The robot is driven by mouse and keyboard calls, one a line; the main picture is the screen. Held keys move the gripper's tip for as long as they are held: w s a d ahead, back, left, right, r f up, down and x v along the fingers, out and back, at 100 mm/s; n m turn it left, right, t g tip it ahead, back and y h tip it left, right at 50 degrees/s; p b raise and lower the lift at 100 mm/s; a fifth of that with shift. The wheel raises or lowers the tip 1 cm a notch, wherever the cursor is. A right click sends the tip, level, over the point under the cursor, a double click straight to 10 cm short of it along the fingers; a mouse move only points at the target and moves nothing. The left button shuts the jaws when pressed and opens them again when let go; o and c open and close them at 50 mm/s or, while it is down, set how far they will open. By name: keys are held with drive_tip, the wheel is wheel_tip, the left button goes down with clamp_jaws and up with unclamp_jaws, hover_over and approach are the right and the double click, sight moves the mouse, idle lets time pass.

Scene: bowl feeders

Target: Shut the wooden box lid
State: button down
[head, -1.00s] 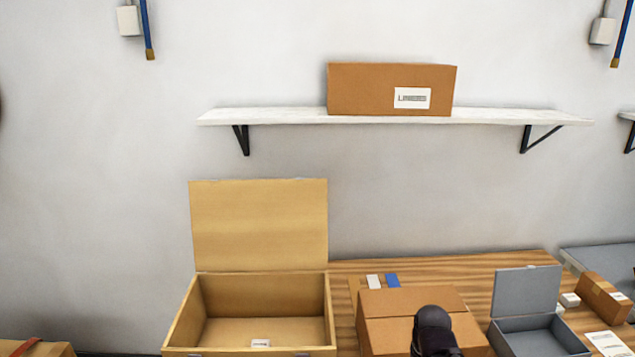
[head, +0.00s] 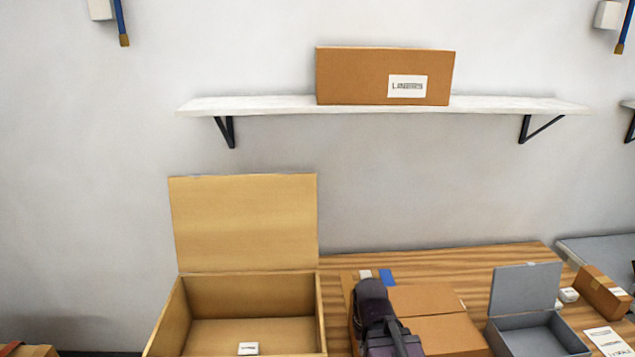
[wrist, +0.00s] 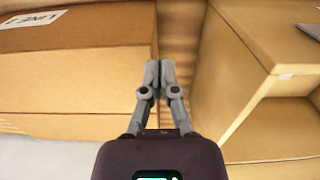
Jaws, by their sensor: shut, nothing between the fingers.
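The wooden box (head: 168,318) stands at the left end of the table in the head view. Its lid (head: 245,222) is open and stands about upright at the back edge. A small white item (head: 248,349) lies inside. In the wrist view, the box (wrist: 246,112) is on the right, close to the fingers. My gripper (wrist: 160,75) is shut and empty, between the wooden box and a cardboard box. In the head view only my dark arm end shows, in front of the cardboard box; the fingertips are hidden there.
The cardboard box (head: 440,335) is close beside my gripper; it also shows in the wrist view (wrist: 75,80). A grey open-lidded box (head: 530,335) and a small carton (head: 603,295) are to the right. A wall shelf (head: 500,105) holds another carton (head: 360,75).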

drive_tip(key=shift+w+a, duration=0.1)
drive_tip(key=shift+w, duration=0.05)
drive_tip(key=w+a+r+m+t+y+p, duration=0.1)
drive_tip(key=w+a+r+y+p, duration=0.2)
drive_tip(key=w, duration=0.5)
drive_tip(key=w+r+m+y+p, duration=0.1)
drive_tip(key=w+r+y, duration=0.2)
drive_tip(key=w+r, duration=0.3)
drive_tip(key=w+a+r+m+t+y+p, duration=0.1)
drive_tip(key=w+a+r+y+p, duration=0.15)
drive_tip(key=w, duration=0.65)
drive_tip(key=w+d+r+m+t+y+p, duration=0.1)
drive_tip(key=w+d+r+y, duration=0.3)
drive_tip(key=w+r, duration=0.4)
drive_tip(key=w+d+r+m+t+y+p, duration=0.2)
drive_tip(key=w+d+r+y, duration=0.1)
drive_tip(key=w+r, duration=0.4)
drive_tip(key=shift+w+d+r+m+t+y+p, duration=0.3)
drive_tip(key=shift+w+d+r+t+y+p, duration=0.1)
drive_tip(key=shift+w, duration=0.6)
drive_tip(key=shift+a, duration=0.2)
